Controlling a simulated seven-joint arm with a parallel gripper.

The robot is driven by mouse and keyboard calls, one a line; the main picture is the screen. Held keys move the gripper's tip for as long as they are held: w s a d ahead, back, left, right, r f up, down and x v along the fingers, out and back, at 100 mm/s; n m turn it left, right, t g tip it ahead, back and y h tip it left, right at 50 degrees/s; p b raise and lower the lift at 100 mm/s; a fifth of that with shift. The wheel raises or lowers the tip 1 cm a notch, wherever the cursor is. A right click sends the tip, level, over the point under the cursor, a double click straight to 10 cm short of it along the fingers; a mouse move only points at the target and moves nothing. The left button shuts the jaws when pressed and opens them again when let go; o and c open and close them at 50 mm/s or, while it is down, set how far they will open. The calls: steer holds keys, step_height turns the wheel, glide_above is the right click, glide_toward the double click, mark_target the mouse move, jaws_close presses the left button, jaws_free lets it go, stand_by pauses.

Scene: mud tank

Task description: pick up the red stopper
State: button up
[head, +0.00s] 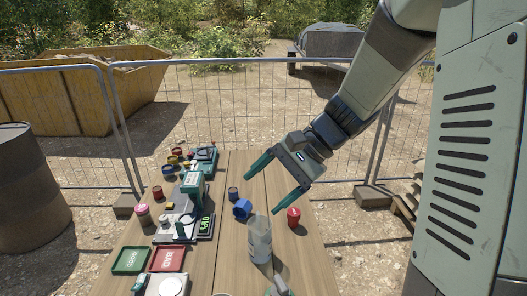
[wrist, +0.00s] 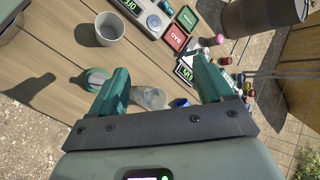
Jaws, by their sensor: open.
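A small red object that looks like the red stopper (head: 293,217) stands on the right side of the wooden table in the head view. I cannot make it out in the wrist view. My gripper (head: 263,193) is open and empty above the table, with its green fingers spread, up and to the left of the red stopper in the picture. In the wrist view my gripper (wrist: 160,68) shows nothing held between its fingers.
A clear jar (head: 260,242) stands close to the red stopper, with a blue part (head: 241,209) beyond it. Green (head: 130,260) and red (head: 168,259) labelled trays lie front left. A white cup (wrist: 109,29) shows in the wrist view. Wire fencing (head: 240,90) stands behind the table.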

steer(key=w+d+f+m+t+y, duration=0.2)
steer(key=w+d+f+m+y, duration=0.15)
steer(key=w+f+m, duration=0.4)
steer(key=m+t+h, duration=0.2)
steer(key=m+t, duration=1.1)
steer(key=m, duration=0.1)
glide_toward(290, 209)
steer(key=shift+d+r, duration=0.1)
steer(key=shift+r, duration=0.05)
steer(key=shift+w+f+m, duration=0.15)
steer(key=shift+f+m, duration=0.1)
steer(key=shift+f, duration=0.05)
steer(key=x, duration=1)
steer(key=shift+r, duration=0.1)
